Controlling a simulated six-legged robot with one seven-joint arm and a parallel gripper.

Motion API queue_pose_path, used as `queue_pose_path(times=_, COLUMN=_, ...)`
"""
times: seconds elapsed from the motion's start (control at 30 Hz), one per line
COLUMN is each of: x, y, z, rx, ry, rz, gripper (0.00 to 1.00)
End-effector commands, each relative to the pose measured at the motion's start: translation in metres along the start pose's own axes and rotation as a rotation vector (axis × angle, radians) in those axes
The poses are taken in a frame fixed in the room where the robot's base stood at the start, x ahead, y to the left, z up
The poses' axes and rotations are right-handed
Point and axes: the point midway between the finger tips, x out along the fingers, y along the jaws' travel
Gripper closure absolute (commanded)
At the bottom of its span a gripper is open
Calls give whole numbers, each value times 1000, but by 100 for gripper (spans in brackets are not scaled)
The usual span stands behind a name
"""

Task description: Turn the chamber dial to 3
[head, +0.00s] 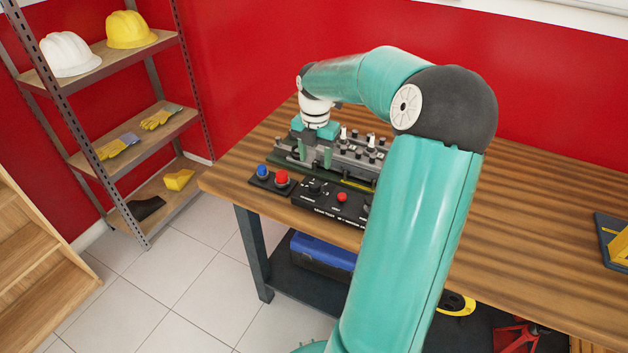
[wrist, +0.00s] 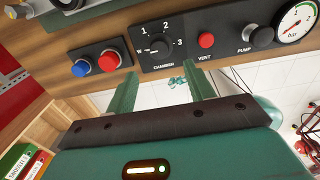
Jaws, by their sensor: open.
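The black chamber dial (wrist: 158,47) sits on a dark panel in the wrist view, with 1, 2 and 3 printed around it. The 3 is on its right side; the knob is too dark to tell for certain where it points. In the head view the dial (head: 315,187) is a small dark knob at the panel's left. My gripper (wrist: 160,76) is open and empty, its two green fingers apart just below the dial in the wrist view.
On the same panel are a red vent button (wrist: 206,40), a pump knob (wrist: 262,36) and a pressure gauge (wrist: 298,21). A separate box holds a blue button (wrist: 80,67) and a red button (wrist: 109,61). The grey engine trainer (head: 352,158) stands behind.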

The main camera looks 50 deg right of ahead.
Motion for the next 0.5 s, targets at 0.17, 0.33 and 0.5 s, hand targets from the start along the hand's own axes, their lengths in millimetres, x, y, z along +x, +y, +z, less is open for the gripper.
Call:
queue_pose_path(times=0.17, x=37, y=2, z=-1, rx=-1, ry=4, rz=0, gripper=47)
queue_pose_path(times=0.33, x=68, y=3, z=-1, rx=0, ry=4, rz=1, gripper=47)
queue_pose_path(times=0.5, x=86, y=3, z=-1, rx=1, ry=2, rz=0, gripper=47)
